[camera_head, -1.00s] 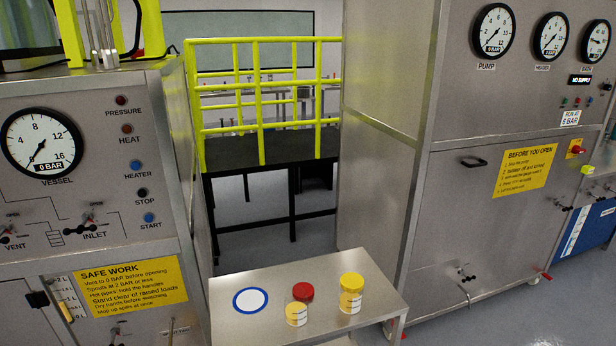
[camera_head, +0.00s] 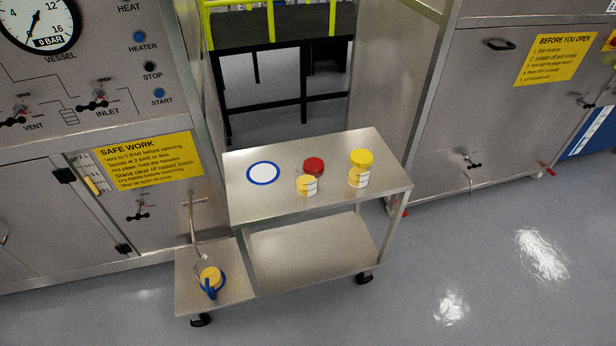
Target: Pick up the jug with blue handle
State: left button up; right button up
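The jug with the blue handle (camera_head: 210,281) stands on a low metal shelf (camera_head: 239,295) at the lower left of the cart in the head view. It looks yellow on top, and its blue handle faces toward me. A thin curved metal spout or pipe (camera_head: 193,228) comes down from the cabinet just above and behind it. Neither of my grippers shows in this view.
The steel cart (camera_head: 295,205) carries a white disc with a blue rim (camera_head: 263,173), a red-lidded jar (camera_head: 313,166), a small yellow-labelled jar (camera_head: 306,187) and a taller yellow-lidded jar (camera_head: 360,170). Cabinets flank it. The grey floor (camera_head: 430,290) in front and right is clear.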

aim_at(208, 272)
jog(key=u, duration=1.1)
